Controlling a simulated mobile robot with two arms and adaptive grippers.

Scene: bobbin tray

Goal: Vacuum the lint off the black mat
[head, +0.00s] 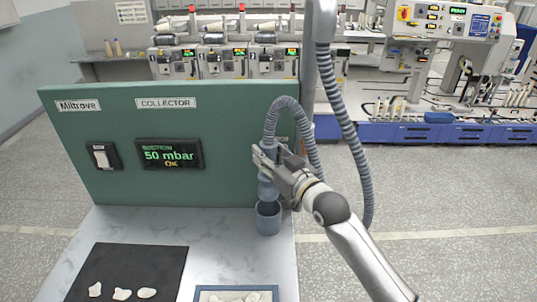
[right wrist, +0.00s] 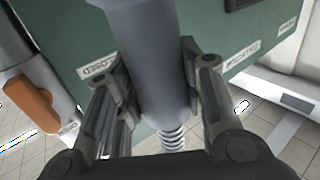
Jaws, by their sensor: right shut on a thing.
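The black mat (head: 135,262) lies on the pale worktop at the lower left, cut off by the picture's bottom edge. Three off-white lint tufts (head: 122,294) show on it. My right gripper (head: 267,157) is shut on the grey-blue vacuum nozzle (head: 267,188), which also fills the middle of the right wrist view (right wrist: 152,70). The nozzle is about upright, right above a grey-blue cup-like holder (head: 268,220). I cannot tell whether its tip is inside the holder. A ribbed hose (head: 284,104) arches from the nozzle's top. My left gripper is not in view.
A blue-rimmed tray (head: 200,289) with off-white pieces sits at the front edge of view. A green panel (head: 225,170) stands behind, with a white switch (head: 101,157) and a display (head: 170,154) reading 50 mbar OK. An orange lever (right wrist: 32,103) is beside a CLOSED label.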

